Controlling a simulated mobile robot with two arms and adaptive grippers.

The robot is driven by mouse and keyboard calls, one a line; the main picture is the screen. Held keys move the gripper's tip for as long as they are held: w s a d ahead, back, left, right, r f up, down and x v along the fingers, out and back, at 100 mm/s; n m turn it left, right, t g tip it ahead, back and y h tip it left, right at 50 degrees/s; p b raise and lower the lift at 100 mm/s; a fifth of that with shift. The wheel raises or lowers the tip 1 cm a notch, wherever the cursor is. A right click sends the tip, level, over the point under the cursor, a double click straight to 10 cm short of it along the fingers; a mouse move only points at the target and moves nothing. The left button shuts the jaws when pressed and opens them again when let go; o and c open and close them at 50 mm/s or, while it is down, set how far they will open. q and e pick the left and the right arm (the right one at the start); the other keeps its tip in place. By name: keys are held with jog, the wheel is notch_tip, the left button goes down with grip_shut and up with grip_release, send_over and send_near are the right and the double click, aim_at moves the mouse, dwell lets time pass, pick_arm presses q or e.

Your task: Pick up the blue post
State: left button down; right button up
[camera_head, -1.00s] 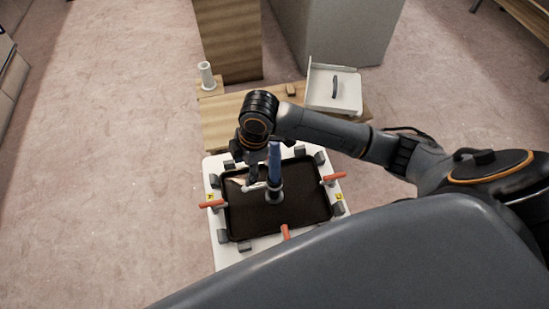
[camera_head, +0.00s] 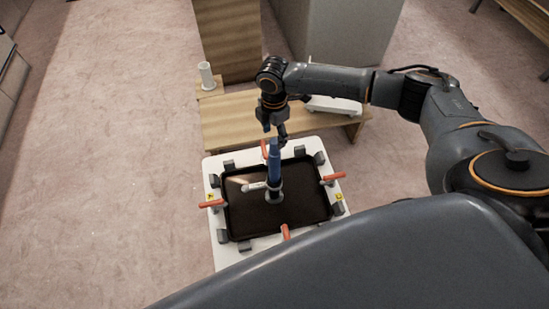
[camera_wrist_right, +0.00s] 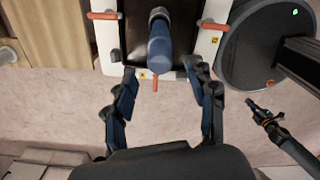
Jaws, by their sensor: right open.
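The blue post (camera_head: 274,165) stands upright in the dark tray (camera_head: 300,205), with a ring around its lower part. In the right wrist view the post (camera_wrist_right: 159,45) is seen from above, beyond and between the fingers. My right gripper (camera_head: 274,130) hangs above the post's top, slightly to its far side. In the right wrist view its fingers (camera_wrist_right: 160,85) are spread apart with nothing between them. What looks like my left gripper (camera_wrist_right: 262,114) shows small at the right of that view, its jaws unclear.
The tray sits on a white board (camera_head: 216,165) with grey blocks and orange-handled clamps (camera_head: 333,178) around it. Behind it is a low wooden bench (camera_head: 225,118), with a white cylinder (camera_head: 206,75) at its left and a white panel (camera_head: 335,106) on its right.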

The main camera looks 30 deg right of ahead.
aim_at(274, 141)
jog(key=shift+d+f, duration=0.1)
jog(key=shift+f, duration=2.7)
jog(key=shift+c, duration=0.4)
grip_shut()
